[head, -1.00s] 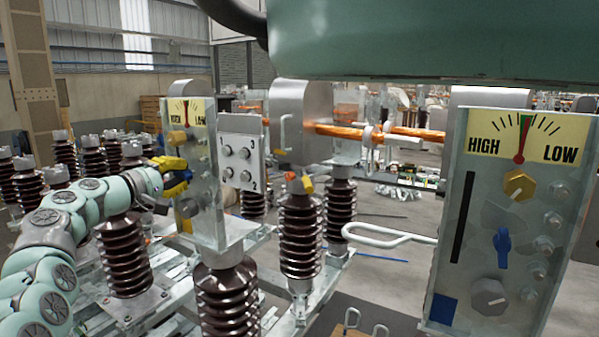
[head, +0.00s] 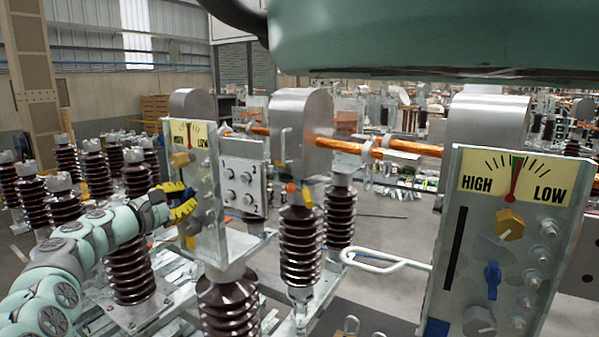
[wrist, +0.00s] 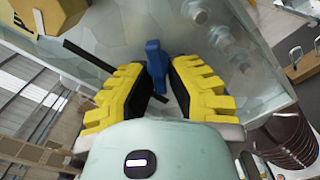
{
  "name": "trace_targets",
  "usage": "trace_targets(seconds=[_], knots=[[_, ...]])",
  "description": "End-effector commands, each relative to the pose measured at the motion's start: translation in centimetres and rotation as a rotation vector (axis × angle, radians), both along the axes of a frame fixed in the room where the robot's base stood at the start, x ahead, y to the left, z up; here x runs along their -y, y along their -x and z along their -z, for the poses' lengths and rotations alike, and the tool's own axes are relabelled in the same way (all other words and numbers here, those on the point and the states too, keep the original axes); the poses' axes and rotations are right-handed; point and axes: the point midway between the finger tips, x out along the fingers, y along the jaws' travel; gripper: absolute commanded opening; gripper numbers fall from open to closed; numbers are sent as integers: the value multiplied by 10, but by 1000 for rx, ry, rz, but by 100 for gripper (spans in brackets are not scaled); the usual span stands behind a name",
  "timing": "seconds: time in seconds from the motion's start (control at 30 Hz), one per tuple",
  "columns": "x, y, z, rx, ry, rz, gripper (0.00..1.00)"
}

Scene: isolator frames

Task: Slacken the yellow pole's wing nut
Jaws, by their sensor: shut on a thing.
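The left panel (head: 205,170), with a yellow patch (head: 188,240) low on it, carries a HIGH/LOW gauge (head: 188,133) and a brass-coloured knob (head: 180,160). My gripper (head: 185,200) with yellow-padded fingers is at this panel's face, below that knob. In the wrist view, the blue wing nut (wrist: 154,60) stands between the fingertips of my gripper (wrist: 158,85), which is shut on it. The nut's upper part shows past the fingertips; the pads partly hide its lower part.
A similar panel (head: 500,240) with a blue patch stands at the right, its own blue wing nut (head: 492,280) in view. A grey box (head: 240,185) and ribbed brown insulators (head: 302,240) stand between them. A white looped handle (head: 375,262) sticks out left of the right panel.

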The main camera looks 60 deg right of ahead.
Motion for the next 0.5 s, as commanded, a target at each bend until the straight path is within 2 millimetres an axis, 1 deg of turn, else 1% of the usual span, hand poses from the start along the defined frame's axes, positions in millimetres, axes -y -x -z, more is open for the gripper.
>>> trace_targets(seconds=[0.2, 0.5], knots=[[1, 4, 0, -153, 10, 6, 0], [1, 4, 1, -265, 21, 5, 0]])
